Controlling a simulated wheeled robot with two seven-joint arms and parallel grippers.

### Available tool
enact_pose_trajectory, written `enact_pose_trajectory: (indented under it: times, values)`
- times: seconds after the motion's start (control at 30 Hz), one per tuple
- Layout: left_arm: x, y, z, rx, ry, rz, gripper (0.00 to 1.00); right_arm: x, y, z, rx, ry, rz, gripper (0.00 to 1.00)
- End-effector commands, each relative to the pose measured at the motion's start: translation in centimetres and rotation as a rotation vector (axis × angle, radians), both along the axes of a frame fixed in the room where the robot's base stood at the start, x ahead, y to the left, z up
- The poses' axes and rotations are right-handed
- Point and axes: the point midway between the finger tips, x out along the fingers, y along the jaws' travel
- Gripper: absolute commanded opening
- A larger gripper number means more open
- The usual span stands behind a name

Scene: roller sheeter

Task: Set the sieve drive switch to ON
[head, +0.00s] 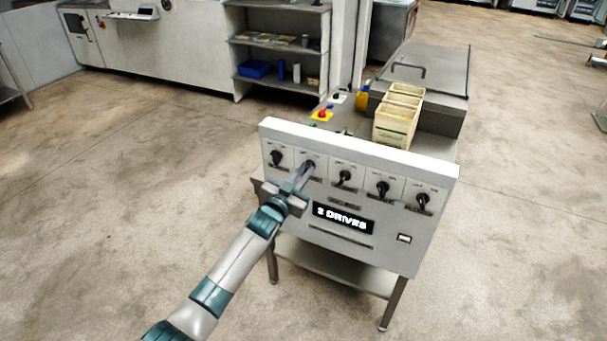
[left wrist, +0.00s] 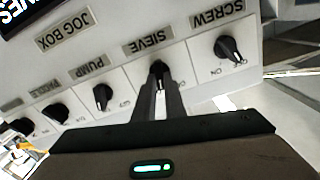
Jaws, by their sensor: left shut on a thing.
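The sieve drive switch (head: 310,162) is the second black rotary knob from the left on the white sloped panel (head: 285,190). In the left wrist view the sieve knob (left wrist: 158,68) sits beside its SIEVE label. My left gripper (head: 306,171) is at that knob. Its two fingers (left wrist: 157,88) are shut on the knob from both sides and hide part of it. I cannot tell whether the knob points to ON or OFF. My right gripper is in neither view.
The screw knob (left wrist: 229,49) and pump knob (left wrist: 103,97) flank the sieve knob closely. A lit display (head: 343,218) reading DRIVES is below the row. Wooden boxes (head: 396,118) and a red button (head: 322,113) are behind the panel. Floor left of the panel is clear.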

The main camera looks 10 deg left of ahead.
Motion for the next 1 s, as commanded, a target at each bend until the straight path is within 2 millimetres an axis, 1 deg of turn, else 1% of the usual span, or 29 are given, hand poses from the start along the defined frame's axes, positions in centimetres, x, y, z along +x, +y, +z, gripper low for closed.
enact_pose_trajectory:
  times: [0.1, 0.3, 0.8, 0.83, 0.9, 1.0]
  values:
    - [-0.01, -0.06, -0.05, 0.069, -0.023, 0.000, 0.00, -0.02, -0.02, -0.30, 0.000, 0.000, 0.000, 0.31]
    - [-0.03, -0.12, -0.06, 0.146, -0.047, -0.001, 0.00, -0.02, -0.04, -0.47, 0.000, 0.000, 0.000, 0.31]
    - [-0.04, -0.12, -0.03, 0.171, -0.056, 0.000, 0.00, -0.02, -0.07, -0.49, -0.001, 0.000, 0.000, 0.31]
    - [-0.04, -0.12, -0.04, 0.171, -0.056, 0.000, 0.15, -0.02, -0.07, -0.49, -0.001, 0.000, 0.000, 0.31]
    - [-0.04, -0.12, -0.04, 0.171, -0.056, 0.000, 0.29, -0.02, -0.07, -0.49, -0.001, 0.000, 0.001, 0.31]
    - [-0.04, -0.12, -0.04, 0.170, -0.055, 0.000, 0.29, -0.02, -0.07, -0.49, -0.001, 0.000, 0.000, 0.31]
